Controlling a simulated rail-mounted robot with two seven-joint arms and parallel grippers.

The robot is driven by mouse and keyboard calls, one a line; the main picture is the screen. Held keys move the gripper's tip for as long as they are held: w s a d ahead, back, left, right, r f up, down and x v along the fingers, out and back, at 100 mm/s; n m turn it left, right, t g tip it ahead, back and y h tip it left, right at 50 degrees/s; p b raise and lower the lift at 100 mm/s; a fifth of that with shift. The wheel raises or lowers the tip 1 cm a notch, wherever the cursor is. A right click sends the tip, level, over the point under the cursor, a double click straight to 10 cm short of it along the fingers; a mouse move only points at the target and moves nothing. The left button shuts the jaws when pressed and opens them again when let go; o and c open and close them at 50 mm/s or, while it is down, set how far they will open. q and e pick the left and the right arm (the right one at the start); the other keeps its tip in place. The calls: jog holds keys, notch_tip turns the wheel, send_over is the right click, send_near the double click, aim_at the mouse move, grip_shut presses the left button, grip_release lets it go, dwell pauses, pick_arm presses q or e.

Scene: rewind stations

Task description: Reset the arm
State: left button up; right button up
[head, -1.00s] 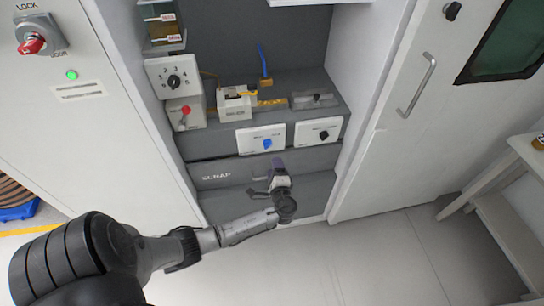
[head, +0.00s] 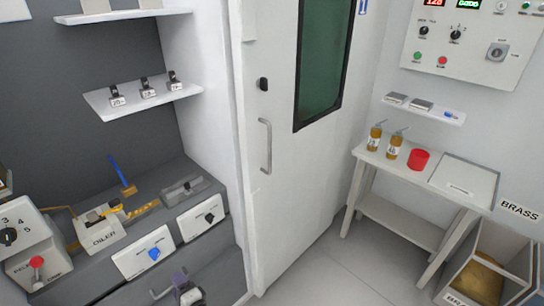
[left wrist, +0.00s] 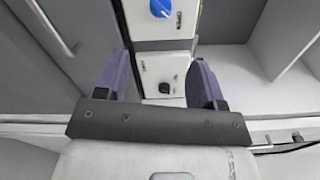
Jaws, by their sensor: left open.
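My left gripper (head: 184,287) shows at the bottom edge of the head view, in front of the lower grey step of the cabinet. In the left wrist view its two purple fingers (left wrist: 162,85) stand apart with nothing between them. Past the fingers is a white panel with a black knob (left wrist: 165,88), and beyond it a panel with a blue knob (left wrist: 160,8). In the head view the blue knob (head: 154,254) and the black knob (head: 209,217) sit on the step's front face. My right gripper is not in view.
The white door (head: 280,200) with a long handle stands right of the cabinet. A white table (head: 376,157) holds two amber bottles and a red cylinder. A brass bin (head: 520,262) stands at the lower right. The floor between door and table is clear.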

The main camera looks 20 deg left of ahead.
pick_arm(q)
jog(key=s+d+r+n+h, duration=0.2)
jog(key=s+d+r+h, duration=0.1)
jog(key=d+h, duration=0.5)
jog(key=s+d+r+n+h, duration=0.35)
jog(key=d+h, duration=0.35)
jog(key=d, duration=0.3)
jog(key=s+d+f+g+h+p, duration=0.1)
jog(key=s+d+f+g, duration=0.1)
jog(key=s, duration=0.6)
jog(key=s+d+f+g+h+p, duration=0.1)
jog(key=s+d+f, duration=0.15)
jog(key=s, duration=0.65)
notch_tip(320, 180, up, 38)
jog(key=p, duration=3.7)
jog(key=shift+w, duration=0.3)
